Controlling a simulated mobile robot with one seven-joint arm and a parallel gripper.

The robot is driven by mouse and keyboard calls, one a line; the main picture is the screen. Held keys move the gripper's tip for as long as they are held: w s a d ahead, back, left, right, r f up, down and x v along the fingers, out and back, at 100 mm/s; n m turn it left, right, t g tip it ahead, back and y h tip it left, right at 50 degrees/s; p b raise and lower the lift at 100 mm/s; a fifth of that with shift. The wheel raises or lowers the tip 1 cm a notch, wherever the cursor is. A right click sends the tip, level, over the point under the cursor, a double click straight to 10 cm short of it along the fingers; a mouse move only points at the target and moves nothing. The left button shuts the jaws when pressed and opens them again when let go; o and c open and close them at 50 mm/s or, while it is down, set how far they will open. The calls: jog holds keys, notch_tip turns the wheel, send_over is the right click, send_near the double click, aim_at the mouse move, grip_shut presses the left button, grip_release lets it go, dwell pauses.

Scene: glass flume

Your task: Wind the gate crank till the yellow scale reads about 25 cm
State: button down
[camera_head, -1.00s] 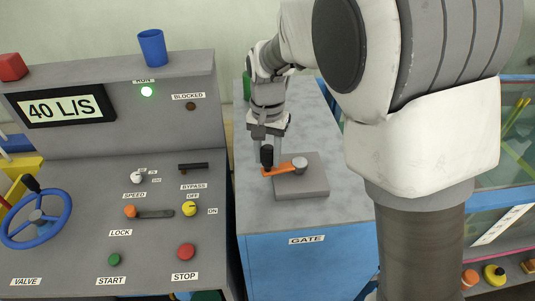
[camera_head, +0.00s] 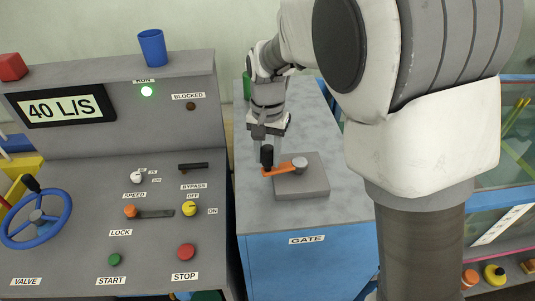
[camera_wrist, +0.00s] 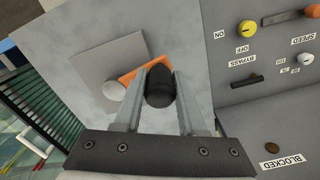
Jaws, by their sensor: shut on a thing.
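The gate crank has an orange arm (camera_head: 281,170) on a grey hub, over a square grey plate (camera_head: 312,188) on the blue GATE cabinet. Its black knob (camera_head: 267,155) stands upright at the arm's left end. My gripper (camera_head: 267,146) reaches down from above and is shut on the black knob. In the wrist view the knob (camera_wrist: 160,88) sits between both fingers of my gripper (camera_wrist: 162,95), with the orange arm (camera_wrist: 128,77) running off to the left. I cannot make out the yellow scale.
Left of the cabinet is a control panel (camera_head: 75,245) with a blue valve wheel (camera_head: 62,222), a green START button (camera_head: 114,259) and a red STOP button (camera_head: 186,251). Its display (camera_head: 68,107) reads 40 L/S. My arm hides much of the right side.

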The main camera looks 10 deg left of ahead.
dwell(0.4)
jog(key=shift+w+a+r, duration=0.1)
jog(key=shift+w+r, duration=0.05)
jog(key=shift+w, duration=0.25)
jog(key=shift+w+a+p, duration=0.15)
jog(key=shift+w+p, duration=0.15)
jog(key=shift+w, duration=0.1)
jog(key=c, duration=0.5)
grip_release()
jog(key=shift+s, duration=0.1)
